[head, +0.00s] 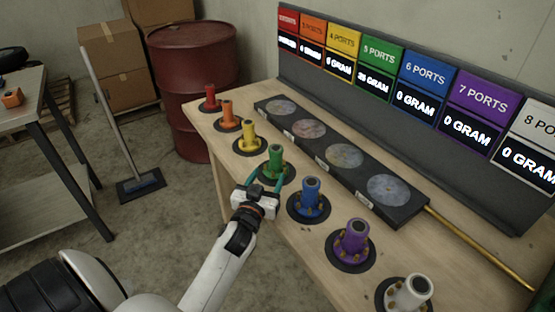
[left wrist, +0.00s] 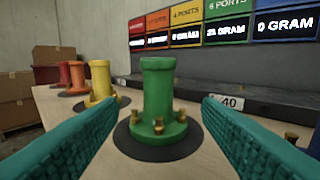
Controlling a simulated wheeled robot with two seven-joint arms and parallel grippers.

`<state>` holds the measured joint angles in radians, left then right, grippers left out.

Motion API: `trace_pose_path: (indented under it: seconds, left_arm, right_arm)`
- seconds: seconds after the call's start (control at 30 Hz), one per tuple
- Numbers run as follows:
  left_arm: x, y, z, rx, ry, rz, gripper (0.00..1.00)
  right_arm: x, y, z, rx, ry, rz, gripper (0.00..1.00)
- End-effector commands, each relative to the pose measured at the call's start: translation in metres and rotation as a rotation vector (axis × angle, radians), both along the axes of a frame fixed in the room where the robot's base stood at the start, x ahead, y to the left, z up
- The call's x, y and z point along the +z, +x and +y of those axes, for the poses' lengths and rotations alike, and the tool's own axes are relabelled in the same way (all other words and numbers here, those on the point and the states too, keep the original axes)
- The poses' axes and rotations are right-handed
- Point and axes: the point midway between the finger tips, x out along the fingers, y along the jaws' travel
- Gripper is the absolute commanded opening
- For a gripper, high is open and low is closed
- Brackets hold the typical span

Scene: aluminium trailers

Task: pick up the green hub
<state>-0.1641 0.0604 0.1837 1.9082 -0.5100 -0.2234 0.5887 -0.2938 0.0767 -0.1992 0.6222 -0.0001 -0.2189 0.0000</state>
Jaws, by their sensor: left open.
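The green hub (head: 276,160) stands upright on a round black pad (head: 288,178) in the row of coloured hubs on the wooden table. It has a tall neck and brass ports around its base. My left gripper (head: 264,184) is open at the hub, its teal fingers reaching toward it from the near side. In the left wrist view the green hub (left wrist: 158,95) stands upright, centred between the two spread fingers, with a visible gap on each side. My right gripper is not in view.
Yellow (head: 248,137) and blue (head: 311,193) hubs flank the green one; red, orange, purple and white hubs continue the row. A long black rack with round discs (head: 343,157) lies behind. Port signs (head: 383,53) line the back; the green display appears to read about 25 GRAM.

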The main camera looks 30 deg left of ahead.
Motion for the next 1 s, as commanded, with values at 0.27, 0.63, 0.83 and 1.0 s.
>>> trace_pose_path:
  seconds: [0.27,0.63,0.83,1.0]
  left_arm:
    - [0.0,0.033,0.009,-0.001,0.002,0.001,0.59]
    - [-0.002,0.076,0.024,0.0,0.001,0.0,0.59]
    - [-0.002,0.083,0.026,0.0,0.001,0.001,0.59]
    - [-0.002,0.083,0.026,0.0,0.001,0.001,0.51]
  right_arm:
    - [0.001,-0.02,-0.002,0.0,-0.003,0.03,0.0]
    - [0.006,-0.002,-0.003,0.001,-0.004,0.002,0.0]
    - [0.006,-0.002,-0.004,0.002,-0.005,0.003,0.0]
    - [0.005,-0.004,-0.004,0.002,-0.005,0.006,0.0]
